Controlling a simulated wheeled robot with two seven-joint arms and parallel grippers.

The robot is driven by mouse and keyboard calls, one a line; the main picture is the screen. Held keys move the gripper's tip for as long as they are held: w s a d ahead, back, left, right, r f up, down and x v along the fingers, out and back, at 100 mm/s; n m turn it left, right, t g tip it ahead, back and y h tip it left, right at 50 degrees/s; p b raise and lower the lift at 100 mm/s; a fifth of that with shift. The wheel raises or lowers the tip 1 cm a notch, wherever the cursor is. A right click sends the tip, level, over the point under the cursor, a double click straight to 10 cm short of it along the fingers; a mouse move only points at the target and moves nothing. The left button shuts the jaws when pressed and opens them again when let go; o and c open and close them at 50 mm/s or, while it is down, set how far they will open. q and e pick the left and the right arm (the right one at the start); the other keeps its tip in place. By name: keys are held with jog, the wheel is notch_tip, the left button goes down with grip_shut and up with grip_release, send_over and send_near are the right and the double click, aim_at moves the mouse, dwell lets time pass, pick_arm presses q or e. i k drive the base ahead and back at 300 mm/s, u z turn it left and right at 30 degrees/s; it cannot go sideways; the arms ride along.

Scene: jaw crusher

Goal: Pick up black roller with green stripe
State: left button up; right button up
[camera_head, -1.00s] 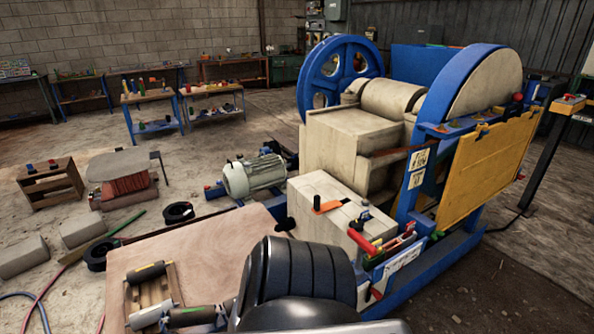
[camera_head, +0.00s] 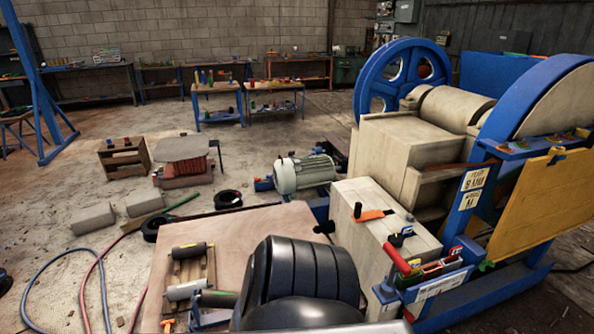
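Rollers lie on a small slatted wooden rack on the brown board at the front left. The nearest is a dark roller with a greenish tint (camera_head: 216,299); its right end is hidden behind a black ribbed shape in the foreground. I cannot make out a clear stripe on it. Beside it lies a pale grey roller (camera_head: 187,289), and farther back a dark roller with a lighter end (camera_head: 189,250). Neither of my grippers shows in the view.
The brown board (camera_head: 240,232) has bare room behind the rollers. The crusher's pale block (camera_head: 375,215) and blue frame stand at right, with a grey motor (camera_head: 304,174) behind. Hoses (camera_head: 85,280) lie on the left floor. Workbenches (camera_head: 217,90) stand at the back.

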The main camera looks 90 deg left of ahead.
aim_at(210, 298)
jog(key=u, duration=2.05)
